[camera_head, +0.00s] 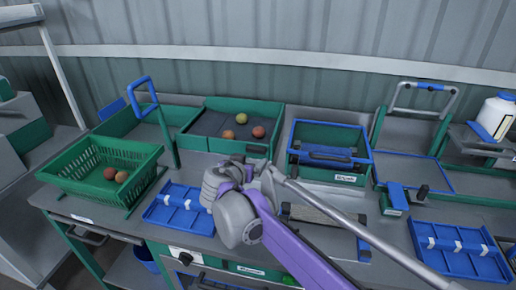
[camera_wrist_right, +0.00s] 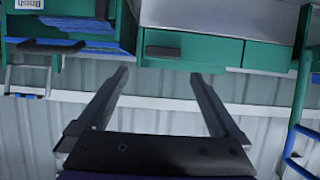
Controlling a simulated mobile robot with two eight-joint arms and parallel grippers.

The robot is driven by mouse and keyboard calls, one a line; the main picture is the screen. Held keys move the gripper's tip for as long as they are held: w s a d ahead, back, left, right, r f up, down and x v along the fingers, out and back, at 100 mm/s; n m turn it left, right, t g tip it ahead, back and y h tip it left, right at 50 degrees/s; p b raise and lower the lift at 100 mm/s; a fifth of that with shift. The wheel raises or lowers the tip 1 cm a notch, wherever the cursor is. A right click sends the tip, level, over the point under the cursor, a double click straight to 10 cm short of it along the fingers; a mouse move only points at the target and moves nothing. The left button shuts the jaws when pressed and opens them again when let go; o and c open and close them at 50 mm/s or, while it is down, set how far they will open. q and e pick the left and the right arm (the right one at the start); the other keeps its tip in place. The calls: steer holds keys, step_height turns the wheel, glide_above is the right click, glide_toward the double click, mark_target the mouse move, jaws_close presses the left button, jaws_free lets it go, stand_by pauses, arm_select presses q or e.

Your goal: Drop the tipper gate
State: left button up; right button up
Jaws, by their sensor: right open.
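The tipper looks to be the green tray (camera_head: 205,120) at the back of the bench, with several red and yellowish tomatoes in it. Its green front panel with a black handle (camera_head: 257,148), which looks like the gate, is upright. In the right wrist view, turned upside down, the green panel (camera_wrist_right: 193,52) and its black handle (camera_wrist_right: 163,51) appear beyond the fingers. My right gripper (camera_wrist_right: 160,76) is open and empty, with a gap to the panel. In the head view the right gripper (camera_head: 251,164) is just in front of the panel, partly hidden by its wrist. My left gripper is out of view.
A green basket (camera_head: 90,180) with tomatoes and a blue lever (camera_head: 140,82) on a green post stand left. A blue-rimmed bin (camera_head: 330,127) is right of the tray. Blue trays (camera_head: 180,208) lie on the bench. A white bottle (camera_head: 495,115) stands far right.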

mark_target(255, 150)
steer(key=x, duration=1.1)
steer(key=shift+w+a+r, duration=0.1)
steer(key=shift+a, duration=0.25)
steer(key=c, duration=1.1)
steer(key=shift+s+a+f+t+h, duration=0.15)
steer(key=shift+s+f+t+h, duration=0.3)
steer(key=shift+t, duration=0.6)
steer(key=shift+s+a+f+t+h, duration=0.2)
steer(key=shift+s+f+t, duration=0.3)
steer(key=shift+t, duration=0.55)
steer(key=o, duration=1.1)
steer(key=v, duration=1.1)
